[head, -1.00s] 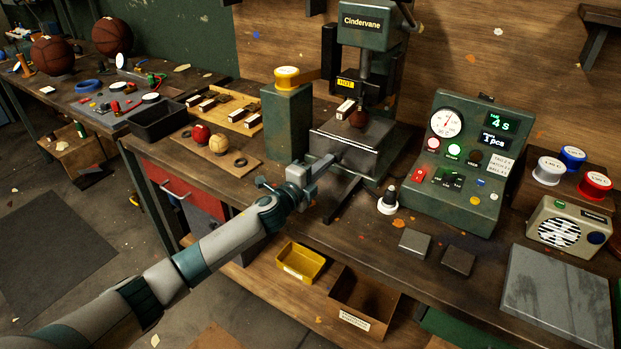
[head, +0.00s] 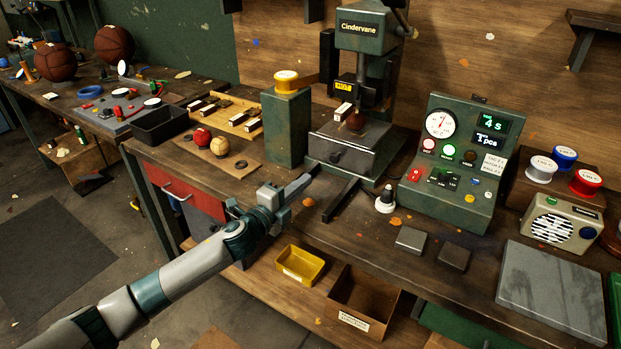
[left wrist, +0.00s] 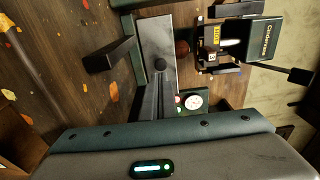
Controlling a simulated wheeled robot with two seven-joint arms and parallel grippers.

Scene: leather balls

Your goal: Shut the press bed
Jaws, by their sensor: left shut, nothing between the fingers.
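The green Cindervane press (head: 372,35) stands at the back of the bench. Its grey metal bed (head: 372,150) juts forward below the ram, with a dark knob (head: 335,157) on its front face. The left wrist view shows the bed (left wrist: 157,38) and the knob (left wrist: 160,64) just beyond the fingers. My left gripper (head: 315,172) is shut and empty, in front of the knob and apparently apart from it. My right gripper is not in view.
A black-and-white knob (head: 385,200) and the control box (head: 455,160) stand to the right. A board with balls (head: 217,160) lies left.

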